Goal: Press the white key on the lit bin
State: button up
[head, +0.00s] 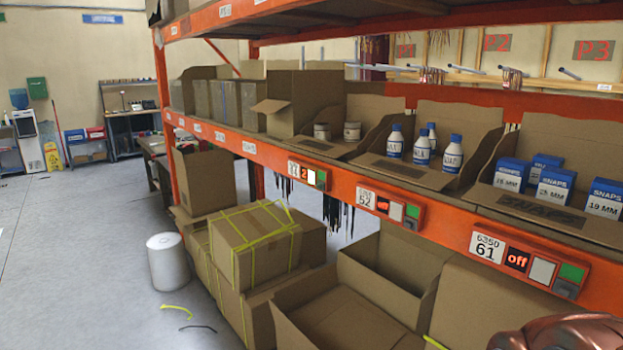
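On the orange shelf beam (345,195), the leftmost key panel (298,171) shows a lit red figure that looks like 2. Its white key (311,177) looks bright, with a green key (321,178) to its right. The bin above this panel (335,150) holds small round tins (352,131). The middle panel (390,208) reads off, and its white key looks grey. The right panel (530,266), labelled 61, also reads off, with a grey-white key and a green key.
White bottles with blue caps (452,155) and blue-and-white SNAPS boxes (556,184) stand in the other bins. Open cartons (340,318) and a yellow-strapped box (255,240) sit below the beam. A white cylinder (168,263) stands on the floor, which is open at left.

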aim_at(310, 174)
jog(key=u, duration=0.15)
jog(key=k, duration=0.45)
jog(key=u, duration=0.6)
jog(key=k, duration=0.9)
jog(key=u, duration=0.8)
jog(key=i, duration=0.85)
jog(key=u, duration=0.55)
jog(key=i, duration=1.65)
jog(key=z, duration=1.05)
jog(key=i, duration=0.9)
jog(key=z, duration=1.15)
jog(key=i, duration=0.2)
jog(key=z, duration=0.15)
